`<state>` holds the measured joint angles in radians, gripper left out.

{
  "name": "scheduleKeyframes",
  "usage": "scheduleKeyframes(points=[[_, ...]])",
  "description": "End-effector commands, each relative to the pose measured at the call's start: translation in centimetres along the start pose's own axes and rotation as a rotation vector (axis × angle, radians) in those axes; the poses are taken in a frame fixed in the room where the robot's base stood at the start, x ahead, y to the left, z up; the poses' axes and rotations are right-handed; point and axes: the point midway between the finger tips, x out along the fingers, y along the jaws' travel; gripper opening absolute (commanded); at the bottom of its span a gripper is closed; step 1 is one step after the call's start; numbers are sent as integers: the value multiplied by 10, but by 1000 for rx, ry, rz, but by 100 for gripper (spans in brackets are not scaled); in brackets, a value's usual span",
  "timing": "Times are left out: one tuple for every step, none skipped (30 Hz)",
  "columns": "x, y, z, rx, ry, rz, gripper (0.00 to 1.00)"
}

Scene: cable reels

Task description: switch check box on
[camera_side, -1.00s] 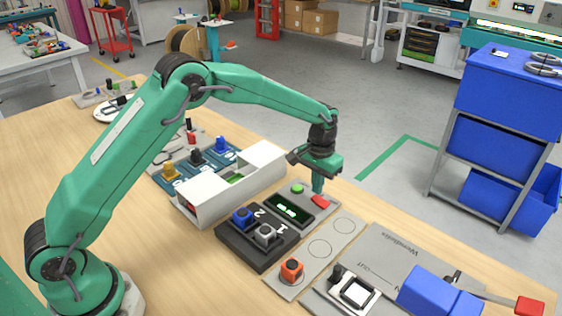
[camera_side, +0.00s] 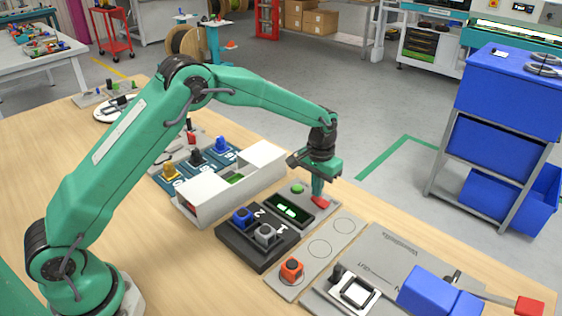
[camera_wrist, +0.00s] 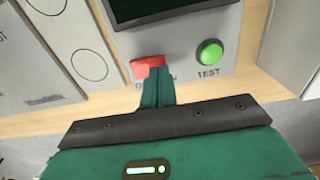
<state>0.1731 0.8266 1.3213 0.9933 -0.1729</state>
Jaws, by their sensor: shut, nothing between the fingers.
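The check box (camera_side: 274,223) is a grey panel with a lit green display (camera_side: 287,211), a green button (camera_side: 297,188) and a red switch (camera_side: 321,203). In the wrist view the red switch (camera_wrist: 147,66) sits below the dark display edge (camera_wrist: 160,12), left of the green button (camera_wrist: 209,52) marked TEST. My gripper (camera_side: 318,197) is shut and empty, pointing down with its tips at the red switch. The fingers (camera_wrist: 154,74) hide part of the switch and its label. I cannot tell whether they press it.
A white box (camera_side: 232,187) stands left of the panel.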

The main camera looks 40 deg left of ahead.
Motion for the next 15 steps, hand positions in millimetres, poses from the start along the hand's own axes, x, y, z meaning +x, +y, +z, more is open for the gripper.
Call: scheduleKeyframes(points=[[1, 0, 0, 0, -1, 0, 0], [2, 0, 0, 0, -1, 0, 0], [3, 0, 0, 0, -1, 0, 0], [4, 0, 0, 0, -1, 0, 0], [4, 0, 0, 0, -1, 0, 0], [5, 0, 0, 0, -1, 0, 0], [6, 0, 0, 0, -1, 0, 0], [6, 0, 0, 0, -1, 0, 0], [7, 0, 0, 0, -1, 0, 0], [8, 0, 0, 0, -1, 0, 0], [9, 0, 0, 0, -1, 0, 0], [10, 0, 0, 0, -1, 0, 0], [10, 0, 0, 0, -1, 0, 0], [10, 0, 0, 0, -1, 0, 0], [10, 0, 0, 0, 0, 0, 0]])
